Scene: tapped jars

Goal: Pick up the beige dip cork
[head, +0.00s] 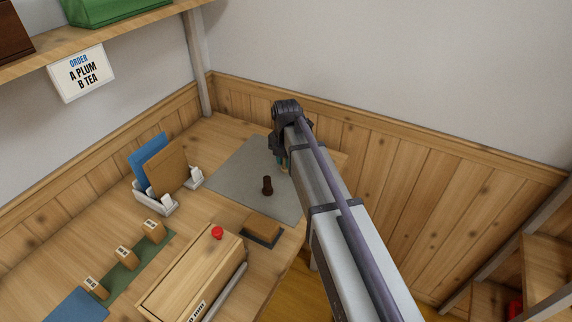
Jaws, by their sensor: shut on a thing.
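My gripper (282,163) is at the far end of my arm, over the right part of a grey mat (240,165) on the wooden table. It is mostly hidden behind my own arm. A small beige piece, seemingly the beige dip cork (284,171), shows at the fingertips, with a bit of teal just above it. The gripper is shut on it. I cannot tell whether the cork touches the mat. A dark brown, waisted peg (267,185) stands upright on the mat, just left of and nearer than the gripper.
A brown block on a dark base (262,229) sits at the mat's near edge. A wooden box (193,277) with a red knob (217,232) is nearer. Labelled blocks (126,256) and a board holder (155,205) stand left. Walls close the back; the mat's left part is clear.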

